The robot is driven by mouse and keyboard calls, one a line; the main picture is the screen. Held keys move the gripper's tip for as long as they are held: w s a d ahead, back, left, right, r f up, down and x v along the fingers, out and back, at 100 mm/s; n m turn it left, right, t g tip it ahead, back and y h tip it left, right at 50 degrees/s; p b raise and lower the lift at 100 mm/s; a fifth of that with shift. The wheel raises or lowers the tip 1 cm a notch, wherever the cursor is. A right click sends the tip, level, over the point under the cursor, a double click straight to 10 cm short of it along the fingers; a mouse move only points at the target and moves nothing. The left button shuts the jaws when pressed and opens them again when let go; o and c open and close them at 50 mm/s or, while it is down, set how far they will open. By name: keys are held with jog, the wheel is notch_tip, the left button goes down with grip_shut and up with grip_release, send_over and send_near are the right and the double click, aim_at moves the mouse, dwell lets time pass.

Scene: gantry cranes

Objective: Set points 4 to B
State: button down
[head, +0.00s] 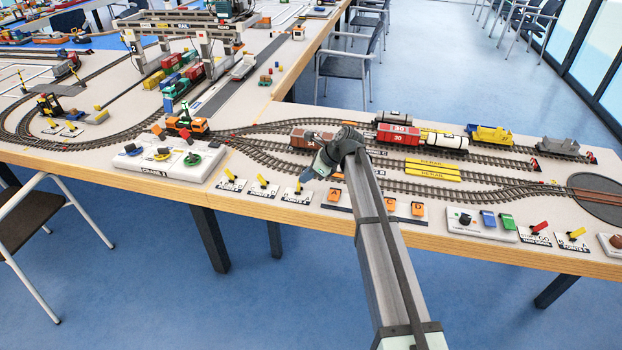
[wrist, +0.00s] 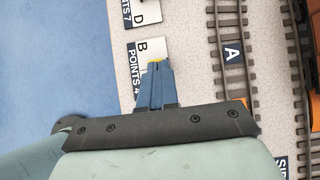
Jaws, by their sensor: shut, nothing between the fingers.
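The points 4 plate (wrist: 143,48) is in the wrist view, with a white B label on it and its name along its side. A yellow bit (wrist: 157,61), likely its lever, shows just past my fingertips; the rest of it is hidden behind them. My gripper (wrist: 155,68) is shut and empty, with its tips over this plate. In the head view my gripper (head: 306,177) is low beside the rightmost plate (head: 297,197) of a row of three yellow-lever plates. I cannot tell whether it touches the lever.
The points 7 plate (wrist: 126,10) is next to points 4. A track with an A label (wrist: 232,50) runs alongside. In the head view, a panel with orange switches (head: 390,203) is to the right, a crane control box (head: 170,158) to the left, and wagons (head: 310,138) behind.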

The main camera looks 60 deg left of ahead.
jog(key=shift+s+a+r+t+h, duration=0.2)
jog(key=shift+s+a+t+h, duration=0.25)
jog(key=shift+t+h, duration=0.15)
jog(key=shift+r, duration=0.2)
jog(key=shift+r, duration=0.6)
jog(key=s+a+r+v, duration=0.1)
jog(key=v, duration=0.8)
jog(key=shift+r, duration=0.4)
